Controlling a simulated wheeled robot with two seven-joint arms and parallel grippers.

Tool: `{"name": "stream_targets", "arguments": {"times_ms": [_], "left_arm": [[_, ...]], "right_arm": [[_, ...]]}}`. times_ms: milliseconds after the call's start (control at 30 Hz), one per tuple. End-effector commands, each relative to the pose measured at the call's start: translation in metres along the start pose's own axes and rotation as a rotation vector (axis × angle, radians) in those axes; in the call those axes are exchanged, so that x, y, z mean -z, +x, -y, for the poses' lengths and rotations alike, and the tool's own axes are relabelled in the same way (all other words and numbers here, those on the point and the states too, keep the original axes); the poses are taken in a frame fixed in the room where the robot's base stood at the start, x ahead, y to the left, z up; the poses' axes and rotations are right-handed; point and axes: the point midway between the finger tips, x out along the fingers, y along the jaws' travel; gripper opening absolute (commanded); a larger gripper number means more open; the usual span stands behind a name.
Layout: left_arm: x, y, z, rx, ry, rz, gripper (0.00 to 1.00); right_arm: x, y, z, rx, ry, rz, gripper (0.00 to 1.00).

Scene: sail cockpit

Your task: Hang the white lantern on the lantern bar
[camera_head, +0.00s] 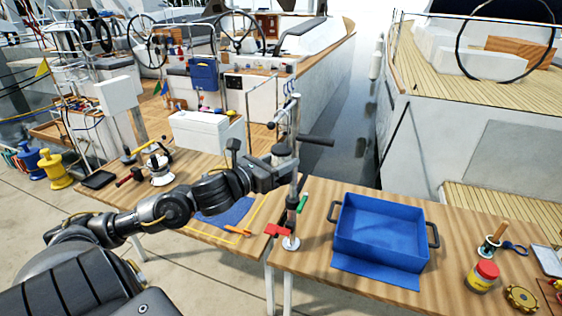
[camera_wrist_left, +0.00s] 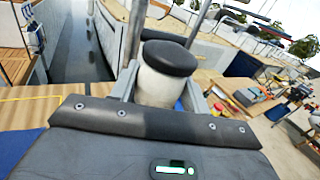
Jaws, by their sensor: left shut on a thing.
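My left gripper (camera_head: 283,168) is shut on the white lantern, beside the upright metal post. In the left wrist view the lantern (camera_wrist_left: 160,84) is a white cylinder with a black round cap, between the two fingers of the gripper (camera_wrist_left: 160,98). In the head view the lantern is mostly hidden by my gripper and the post; a dark cap shows just above the gripper. The lantern bar (camera_head: 318,141) is a short dark arm sticking out to the right from the post (camera_head: 294,125). I cannot tell whether the lantern touches it. My right gripper is not in view.
A blue open bin (camera_head: 380,262) with dark handles stands on the right table. A white box (camera_head: 205,130) stands behind my arm. Red and green clamps sit low on the post.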

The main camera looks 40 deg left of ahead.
Motion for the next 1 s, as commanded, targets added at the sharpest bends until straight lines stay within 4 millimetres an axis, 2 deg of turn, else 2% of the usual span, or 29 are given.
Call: {"name": "stream_targets", "arguments": {"times_ms": [133, 167, 300, 367, 733, 967, 1000], "left_arm": [[-0.001, 0.0, 0.0, 0.0, 0.0, 0.002, 0.18], [-0.001, 0.0, 0.0, 0.0, 0.0, 0.002, 0.47], [-0.001, 0.0, 0.0, 0.0, 0.0, 0.001, 0.66], [-0.001, 0.0, 0.0, 0.0, 0.0, 0.001, 0.72], [0.002, -0.004, -0.001, -0.001, 0.0, -0.002, 0.72], [0.005, -0.027, 0.0, 0.0, 0.003, -0.004, 0.72], [0.001, -0.032, 0.001, 0.001, -0.003, -0.005, 0.72]], "right_arm": [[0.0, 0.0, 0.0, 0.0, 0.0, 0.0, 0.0], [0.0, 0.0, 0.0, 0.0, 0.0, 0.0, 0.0], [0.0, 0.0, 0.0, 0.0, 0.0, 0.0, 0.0], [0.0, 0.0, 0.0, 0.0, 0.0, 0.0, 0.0], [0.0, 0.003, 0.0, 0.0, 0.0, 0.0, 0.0], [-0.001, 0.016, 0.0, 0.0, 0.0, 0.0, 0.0], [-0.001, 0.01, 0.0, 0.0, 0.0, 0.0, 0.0]]}}
